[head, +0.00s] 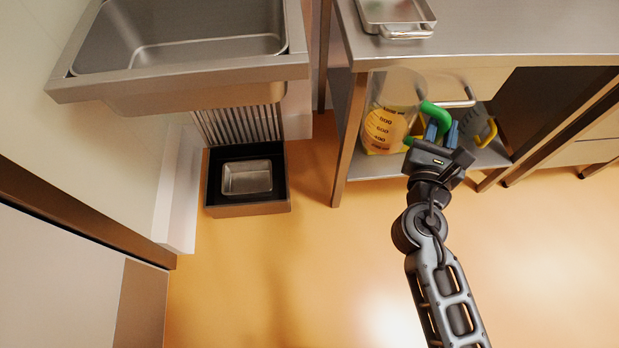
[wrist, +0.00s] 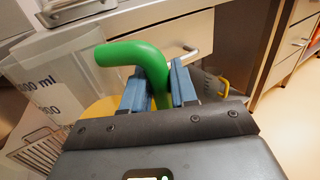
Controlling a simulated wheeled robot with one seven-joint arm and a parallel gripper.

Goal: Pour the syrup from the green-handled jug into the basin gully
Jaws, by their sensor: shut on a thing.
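The green-handled jug (head: 386,120) is clear, with volume marks and amber syrup inside. It looks about upright at the counter's open lower shelf; I cannot tell whether its base touches the shelf. My gripper (head: 438,126) is shut on its green handle (head: 431,110), at the jug's right side. In the wrist view the green handle (wrist: 135,55) sits between the blue finger pads, with the jug wall (wrist: 60,80) at left. The basin (head: 180,75) is at the upper left. Below it is a dark floor gully (head: 214,182) holding a small metal pan (head: 247,177).
A yellow-handled container (head: 484,130) stands just right of my gripper on the lower shelf (head: 365,170). The counter top (head: 480,30) overhangs the jug, and a counter leg (head: 347,150) stands left of it. A slatted grate (head: 238,123) is behind the gully. The orange floor (head: 290,260) is clear.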

